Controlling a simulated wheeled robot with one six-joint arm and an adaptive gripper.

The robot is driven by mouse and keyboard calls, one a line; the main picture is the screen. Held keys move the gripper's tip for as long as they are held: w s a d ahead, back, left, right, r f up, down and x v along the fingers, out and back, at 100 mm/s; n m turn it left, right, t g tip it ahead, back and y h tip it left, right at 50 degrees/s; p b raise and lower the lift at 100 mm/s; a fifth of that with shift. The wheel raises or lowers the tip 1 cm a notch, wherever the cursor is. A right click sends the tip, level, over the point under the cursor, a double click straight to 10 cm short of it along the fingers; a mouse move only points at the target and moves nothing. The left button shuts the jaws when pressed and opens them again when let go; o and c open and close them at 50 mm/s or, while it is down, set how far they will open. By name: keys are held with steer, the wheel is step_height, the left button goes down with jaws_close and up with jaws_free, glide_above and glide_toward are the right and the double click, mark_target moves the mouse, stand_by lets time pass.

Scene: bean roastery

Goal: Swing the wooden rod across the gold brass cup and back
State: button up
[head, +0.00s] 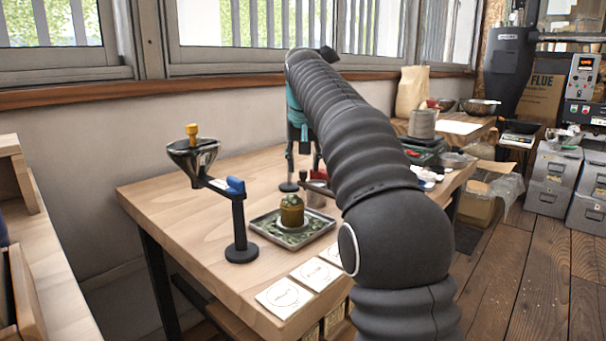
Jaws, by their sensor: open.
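An olive-gold, rounded cup-like object (291,210) stands upright on a square patterned tray (316,226) on the wooden table; it may be the brass cup. I cannot clearly make out a wooden rod. A black stand (240,230) left of the tray has a side arm with a blue lever (235,186), a dark funnel (192,158) and a yellow knob (192,132) above it. My gripper (303,160) hangs beyond the tray, partly hidden behind my dark arm. It is open; I see nothing held in it.
White square cards (286,298) lie along the table's front edge. A small dark round base (289,187) and a red item (320,174) are near my gripper. Scales and bowls stand at the far right. The table's left part (170,200) is clear.

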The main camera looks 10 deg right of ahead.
steer(key=shift+x, duration=0.95)
jaws_close()
